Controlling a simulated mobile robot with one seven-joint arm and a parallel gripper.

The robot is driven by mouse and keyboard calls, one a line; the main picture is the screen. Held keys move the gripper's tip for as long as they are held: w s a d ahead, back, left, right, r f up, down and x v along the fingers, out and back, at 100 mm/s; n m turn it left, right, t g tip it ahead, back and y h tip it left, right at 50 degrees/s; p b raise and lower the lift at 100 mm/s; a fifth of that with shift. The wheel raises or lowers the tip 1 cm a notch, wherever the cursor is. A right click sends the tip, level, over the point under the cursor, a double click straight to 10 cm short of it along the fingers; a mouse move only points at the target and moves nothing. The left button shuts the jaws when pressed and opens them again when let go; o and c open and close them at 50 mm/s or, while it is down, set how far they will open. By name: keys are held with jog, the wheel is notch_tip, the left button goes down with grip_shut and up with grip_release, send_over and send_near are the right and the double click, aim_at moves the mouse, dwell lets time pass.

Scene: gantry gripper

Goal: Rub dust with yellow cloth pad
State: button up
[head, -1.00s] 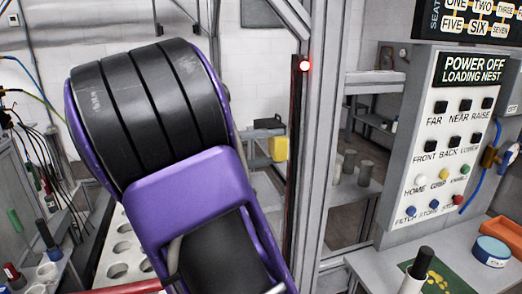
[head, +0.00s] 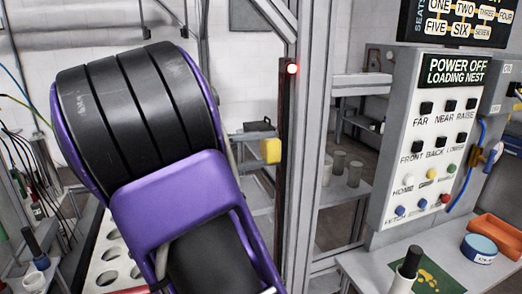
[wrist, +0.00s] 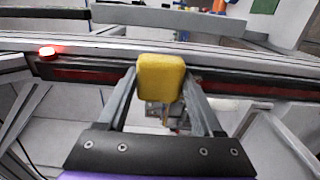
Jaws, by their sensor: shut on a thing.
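The yellow cloth pad (wrist: 161,79) is held upright between the two fingers of my gripper (wrist: 163,92) in the wrist view. The gripper is shut on it. Behind the pad a dark strip (wrist: 240,87) with reddish stretches runs across the view, with a lit red lamp (wrist: 47,51) at its left. I cannot tell whether the pad touches the strip. In the head view the pad (head: 271,150) shows just left of the upright dark strip (head: 284,150). My purple arm hides most of the gripper there. I cannot make out dust for certain.
A grey metal post (head: 308,150) stands right beside the strip. A button panel (head: 425,140) stands on the right. Below it a bench (head: 365,265) bears a green mat (head: 433,275), a blue round tin (head: 480,248) and an orange tray (head: 497,232). Cables hang at the left.

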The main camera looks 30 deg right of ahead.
jog(key=shift+s+d, duration=0.2)
jog(key=shift+d, duration=0.45)
jog(key=shift+w, duration=0.1)
jog(key=shift+w+d+p, duration=0.2)
jog(key=shift+w, duration=0.75)
jog(key=shift+w+d+p, duration=0.15)
jog(key=shift+w, duration=0.75)
jog(key=shift+d, duration=0.15)
jog(key=shift+s+a, duration=0.2)
jog(key=shift+s, duration=0.8)
jog(key=shift+s+a, duration=0.15)
jog(key=shift+s, duration=0.85)
jog(key=shift+f+b, duration=1.15)
jog(key=shift+f, duration=0.25)
jog(key=shift+w+d+p, duration=0.2)
jog(key=shift+w, duration=0.8)
jog(key=shift+w+d+p, duration=0.2)
jog(key=shift+w, duration=0.8)
jog(key=shift+a, duration=0.1)
